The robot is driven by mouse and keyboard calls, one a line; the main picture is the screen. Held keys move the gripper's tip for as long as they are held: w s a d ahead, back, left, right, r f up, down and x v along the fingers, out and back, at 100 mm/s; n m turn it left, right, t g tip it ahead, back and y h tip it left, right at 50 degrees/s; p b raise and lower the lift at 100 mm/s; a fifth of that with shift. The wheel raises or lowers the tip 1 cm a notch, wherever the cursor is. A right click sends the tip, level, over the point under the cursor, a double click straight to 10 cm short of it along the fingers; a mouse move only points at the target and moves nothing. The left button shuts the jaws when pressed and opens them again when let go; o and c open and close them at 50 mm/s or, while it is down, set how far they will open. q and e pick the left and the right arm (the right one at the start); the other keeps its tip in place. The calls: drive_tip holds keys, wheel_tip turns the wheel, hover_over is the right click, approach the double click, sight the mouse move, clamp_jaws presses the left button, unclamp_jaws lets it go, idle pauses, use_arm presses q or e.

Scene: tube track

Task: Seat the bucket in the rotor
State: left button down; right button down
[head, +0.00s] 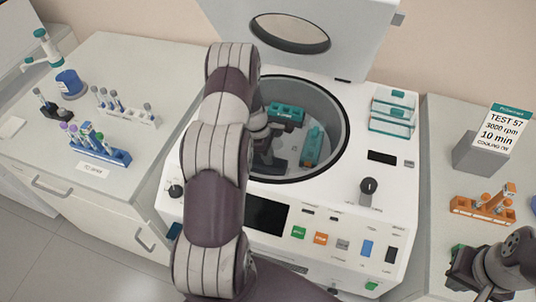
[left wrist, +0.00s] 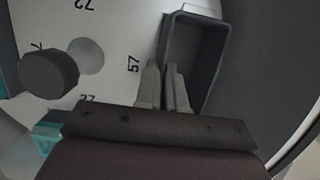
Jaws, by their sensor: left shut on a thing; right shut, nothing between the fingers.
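The open centrifuge (head: 345,178) stands in the middle of the head view, with its round chamber uncovered. My left gripper (head: 263,148) is down inside the chamber, partly hidden by my own arm. In the left wrist view the left gripper's fingers (left wrist: 165,72) are closed at the near left wall of a dark grey, open-topped, empty-looking bucket (left wrist: 197,58). A pale rotor face with printed numbers (left wrist: 115,35) lies beside it. I cannot tell whether the bucket touches its slot. Two teal buckets (head: 286,113) (head: 312,147) sit in the chamber. My right gripper (head: 462,278) is at the bottom right, shut and empty.
The lid (head: 305,30) is raised behind the chamber. A dark knob (left wrist: 48,74) stands on the rotor side. Tube racks (head: 98,150) are on the left counter. An orange rack (head: 482,206) and a test sign (head: 497,130) are on the right counter.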

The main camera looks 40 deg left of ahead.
sight(268, 166)
use_arm(q)
drive_tip(key=shift+f+b, duration=0.45)
drive_tip(key=shift+f, duration=0.3)
drive_tip(key=shift+f, duration=0.35)
drive_tip(key=shift+f+b, duration=0.1)
drive_tip(key=shift+b, duration=0.2)
drive_tip(key=shift+f, duration=0.3)
drive_tip(key=shift+s, duration=0.1)
